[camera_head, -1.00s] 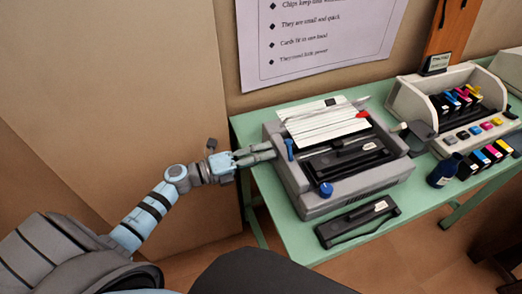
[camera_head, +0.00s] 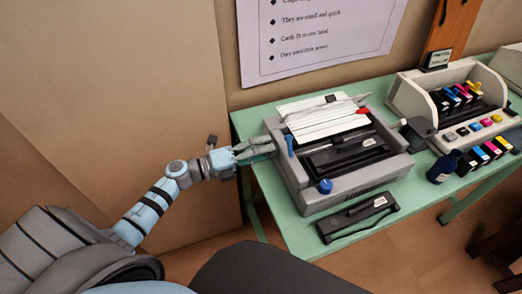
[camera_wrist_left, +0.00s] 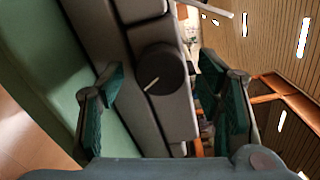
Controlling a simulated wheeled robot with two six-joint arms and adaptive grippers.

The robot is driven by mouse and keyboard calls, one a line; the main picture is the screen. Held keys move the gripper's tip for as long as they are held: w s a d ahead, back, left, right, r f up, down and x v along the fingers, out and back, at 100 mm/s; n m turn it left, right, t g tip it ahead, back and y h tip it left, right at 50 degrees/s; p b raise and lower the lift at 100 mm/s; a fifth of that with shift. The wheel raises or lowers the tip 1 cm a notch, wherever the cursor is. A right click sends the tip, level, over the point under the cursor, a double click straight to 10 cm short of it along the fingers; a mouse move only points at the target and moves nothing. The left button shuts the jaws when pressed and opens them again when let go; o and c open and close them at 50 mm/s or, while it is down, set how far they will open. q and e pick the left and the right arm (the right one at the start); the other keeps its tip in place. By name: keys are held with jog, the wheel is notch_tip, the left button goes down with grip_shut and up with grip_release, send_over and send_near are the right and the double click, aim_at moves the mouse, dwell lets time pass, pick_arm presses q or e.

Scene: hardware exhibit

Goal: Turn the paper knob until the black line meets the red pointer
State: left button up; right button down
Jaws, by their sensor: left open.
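The grey printer (camera_head: 345,195) stands on the green table with white lined paper (camera_head: 322,118) in its back. A short black mark (camera_head: 331,99) shows near the paper's top edge. The red pointer (camera_head: 362,111) is lower, at the paper's right side, apart from the mark. My left gripper (camera_head: 274,150) is open beside the printer's left end. In the left wrist view, a dark round knob (camera_wrist_left: 160,72) with a pale line appears between the open fingers of that gripper (camera_wrist_left: 163,75). I cannot tell whether they touch it. My right gripper is out of view.
A black cartridge-like part (camera_head: 358,215) lies in front of the printer. Bare green table (camera_head: 285,205) shows at the front left.

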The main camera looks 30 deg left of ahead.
pick_arm(q)
jog(key=v, duration=1.2)
